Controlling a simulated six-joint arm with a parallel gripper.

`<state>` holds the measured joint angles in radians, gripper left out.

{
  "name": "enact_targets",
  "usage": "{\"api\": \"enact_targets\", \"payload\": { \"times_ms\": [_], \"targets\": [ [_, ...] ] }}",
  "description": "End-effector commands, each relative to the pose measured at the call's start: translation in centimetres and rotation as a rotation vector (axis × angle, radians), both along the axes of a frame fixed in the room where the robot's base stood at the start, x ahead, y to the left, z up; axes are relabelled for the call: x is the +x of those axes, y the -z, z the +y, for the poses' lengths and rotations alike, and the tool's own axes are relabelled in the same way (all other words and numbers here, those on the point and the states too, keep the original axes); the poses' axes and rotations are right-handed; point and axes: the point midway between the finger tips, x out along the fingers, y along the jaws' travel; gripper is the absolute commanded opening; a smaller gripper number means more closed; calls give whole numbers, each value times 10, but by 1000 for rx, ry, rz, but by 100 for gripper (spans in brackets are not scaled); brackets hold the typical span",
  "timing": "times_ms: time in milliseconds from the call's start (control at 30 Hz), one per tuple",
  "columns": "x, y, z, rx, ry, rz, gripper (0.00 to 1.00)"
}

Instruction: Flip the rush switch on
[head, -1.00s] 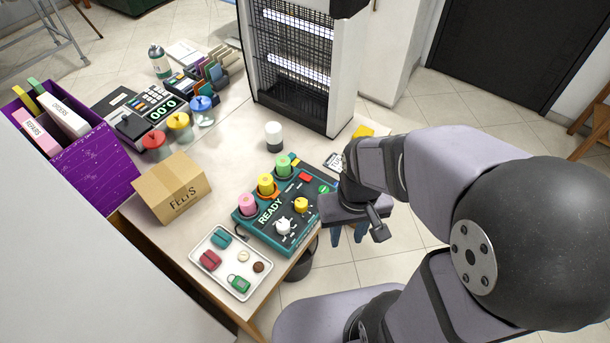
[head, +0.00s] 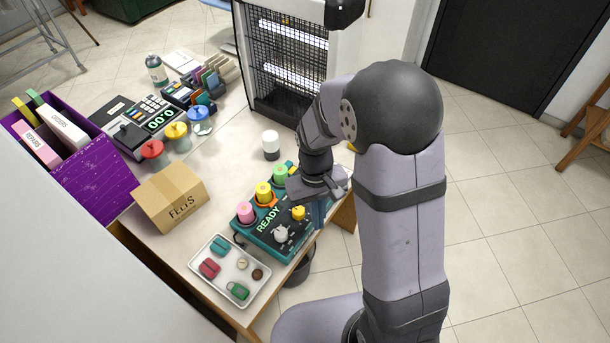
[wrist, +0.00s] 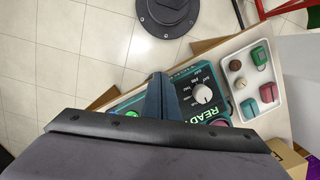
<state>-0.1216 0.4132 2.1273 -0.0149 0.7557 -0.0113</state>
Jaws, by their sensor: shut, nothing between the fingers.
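The teal control panel (head: 262,246), marked READY, lies near the table's front right edge. It carries a white knob (head: 281,234), a yellow knob (head: 298,213) and pink, yellow and green cylinders along its back. The white knob also shows in the wrist view (wrist: 203,94). My gripper (head: 318,214) is shut and empty, pointing down at the panel's right end, and hides much of that end. In the wrist view its fingers (wrist: 158,88) cover part of the panel, with a green button (wrist: 134,114) beside them. I cannot make out the rush switch or its position.
A white tray (head: 220,289) with small items sits left of the panel. A cardboard box (head: 165,197) and a white-and-black cylinder (head: 271,145) stand behind.

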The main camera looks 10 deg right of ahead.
Motion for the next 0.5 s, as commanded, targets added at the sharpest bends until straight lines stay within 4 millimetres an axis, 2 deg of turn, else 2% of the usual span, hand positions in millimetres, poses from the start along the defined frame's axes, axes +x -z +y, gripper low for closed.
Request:
{"api": "enact_targets", "payload": {
  "times_ms": [100, 267, 400, 500],
  "targets": [
    [42, 0, 8, 8, -97, -18, 0],
    [94, -9, 16, 27, -316, -47, 0],
    [136, -26, 21, 43, -571, -76, 0],
    [158, -44, 22, 49, -755, -93, 0]
  ]
}}
